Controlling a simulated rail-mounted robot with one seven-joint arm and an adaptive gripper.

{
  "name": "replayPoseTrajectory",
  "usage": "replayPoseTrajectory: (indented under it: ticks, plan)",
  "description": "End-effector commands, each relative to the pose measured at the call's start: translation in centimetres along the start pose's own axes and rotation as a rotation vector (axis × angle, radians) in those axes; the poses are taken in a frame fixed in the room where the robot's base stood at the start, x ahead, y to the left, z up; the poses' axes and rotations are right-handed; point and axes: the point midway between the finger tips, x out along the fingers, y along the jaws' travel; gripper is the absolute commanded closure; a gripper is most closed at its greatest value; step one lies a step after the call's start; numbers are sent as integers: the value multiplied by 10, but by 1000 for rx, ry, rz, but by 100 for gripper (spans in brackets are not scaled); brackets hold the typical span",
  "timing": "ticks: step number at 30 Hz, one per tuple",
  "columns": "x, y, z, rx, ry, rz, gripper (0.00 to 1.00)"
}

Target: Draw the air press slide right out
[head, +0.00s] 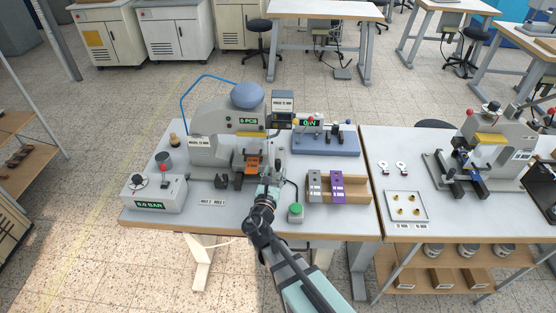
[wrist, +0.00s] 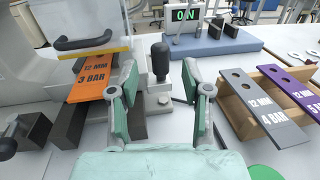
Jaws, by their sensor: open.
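The air press (head: 232,128) stands on the left worktable. Its orange plate, marked 12 MM 3 BAR (wrist: 92,68), lies under the head and sticks out at the front; it also shows in the head view (head: 254,162). Dark grey rails (wrist: 70,124) run below the plate. A black upright knob on a small grey block (wrist: 160,62) stands to the right of the plate; I cannot tell whether it is fixed to the slide. My gripper (wrist: 162,97) is open and empty, with the knob in line between its fingers but beyond the tips. It also shows in the head view (head: 268,187), in front of the press.
A wooden rack (head: 352,195) with grey and purple plates is to the right, and a green button (head: 296,209) stands near the front edge. A blue-grey fixture with a display (head: 330,145) is behind the rack.

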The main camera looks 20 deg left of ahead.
Motion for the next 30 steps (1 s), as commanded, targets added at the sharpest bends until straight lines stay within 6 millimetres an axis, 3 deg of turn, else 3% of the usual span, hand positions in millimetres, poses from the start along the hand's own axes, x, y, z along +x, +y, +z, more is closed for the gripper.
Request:
replayPoseTrajectory:
  ticks: [3,9,23,27,30]
  plan:
    - [24,1,2,-1,0,-3,52]
    - [47,1,1,0,0,-2,52]
    - [55,0,0,0,0,0,52]
    - [55,0,0,0,0,0,100]
    - [55,0,0,0,0,0,100]
